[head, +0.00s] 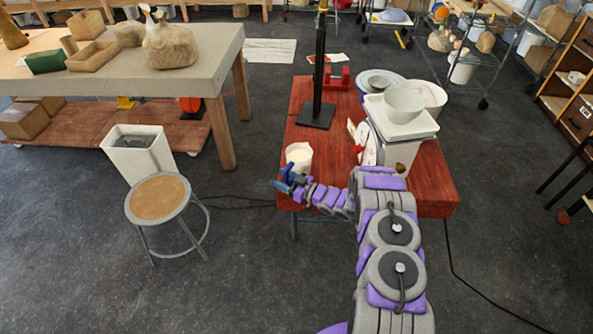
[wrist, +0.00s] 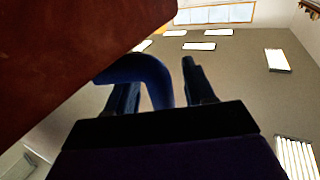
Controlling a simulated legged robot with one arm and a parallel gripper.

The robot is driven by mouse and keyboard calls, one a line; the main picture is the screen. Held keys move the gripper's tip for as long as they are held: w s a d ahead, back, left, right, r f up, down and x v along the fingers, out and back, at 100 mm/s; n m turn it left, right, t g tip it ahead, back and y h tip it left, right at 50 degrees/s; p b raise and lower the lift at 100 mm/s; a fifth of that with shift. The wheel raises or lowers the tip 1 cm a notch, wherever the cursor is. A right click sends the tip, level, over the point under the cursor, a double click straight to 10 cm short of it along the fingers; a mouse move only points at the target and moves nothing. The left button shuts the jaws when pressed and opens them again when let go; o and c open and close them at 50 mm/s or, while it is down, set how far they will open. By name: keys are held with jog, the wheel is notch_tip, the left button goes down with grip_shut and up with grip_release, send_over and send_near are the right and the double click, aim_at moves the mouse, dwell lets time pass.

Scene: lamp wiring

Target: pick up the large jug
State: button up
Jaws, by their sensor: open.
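A white, open-topped cylindrical vessel (head: 299,158), which looks like the jug, stands upright at the left front corner of the red table (head: 425,185). I cannot be sure that it is the large jug. My gripper (head: 285,180) is open just in front of and below this vessel, by the table's left edge. In the wrist view my gripper (wrist: 165,80) shows two dark fingers. A dark blue curved piece (wrist: 150,72) lies between them; I cannot tell what it belongs to. The white vessel does not show clearly there.
A stool (head: 158,196) and a white bin (head: 140,155) stand left. The floor at lower left is clear.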

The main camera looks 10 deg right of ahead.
jog(key=shift+c, duration=0.3)
grip_shut()
dwell(1.1)
